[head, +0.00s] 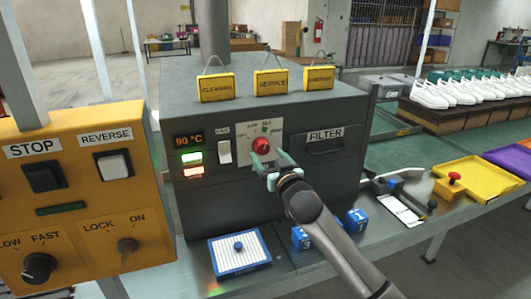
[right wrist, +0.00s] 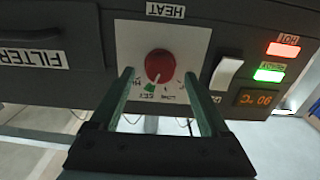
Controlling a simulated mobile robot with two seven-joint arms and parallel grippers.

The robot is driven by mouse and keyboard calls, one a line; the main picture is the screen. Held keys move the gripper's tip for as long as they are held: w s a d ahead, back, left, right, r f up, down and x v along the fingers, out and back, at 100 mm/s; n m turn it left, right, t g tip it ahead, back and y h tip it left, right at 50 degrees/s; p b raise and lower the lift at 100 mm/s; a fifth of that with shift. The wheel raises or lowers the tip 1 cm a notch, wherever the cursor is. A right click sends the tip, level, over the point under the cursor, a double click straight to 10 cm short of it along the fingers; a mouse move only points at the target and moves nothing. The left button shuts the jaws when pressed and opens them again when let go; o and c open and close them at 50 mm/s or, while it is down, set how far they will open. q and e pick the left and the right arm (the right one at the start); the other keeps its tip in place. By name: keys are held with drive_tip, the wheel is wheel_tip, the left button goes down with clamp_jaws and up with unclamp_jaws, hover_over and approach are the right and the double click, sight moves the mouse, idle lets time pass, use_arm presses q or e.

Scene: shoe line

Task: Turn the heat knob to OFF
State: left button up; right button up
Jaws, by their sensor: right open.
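The heat knob (head: 262,146) is a round red knob on a white plate on the front of the dark grey machine. It also shows in the right wrist view (right wrist: 160,66), which is upside down, with a HEAT label (right wrist: 165,10). A green mark beside the knob lies near the SET position; the knob's own pointer is too small to read surely. My right gripper (head: 277,166) is open, its green fingers pointing at the knob. In the right wrist view the fingertips (right wrist: 158,75) lie on either side of the knob; contact cannot be told. My left gripper is not in view.
A display (head: 188,140) reads 90 °C above lit green and red lamps. A white rocker switch (head: 224,152) sits close beside the knob plate. The FILTER drawer (head: 325,145) is on the other side. A yellow control panel (head: 75,190) stands at left; blue-framed pad (head: 239,266) lies below.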

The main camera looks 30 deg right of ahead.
sight(262, 147)
drive_tip(key=shift+x, duration=1.2)
clamp_jaws()
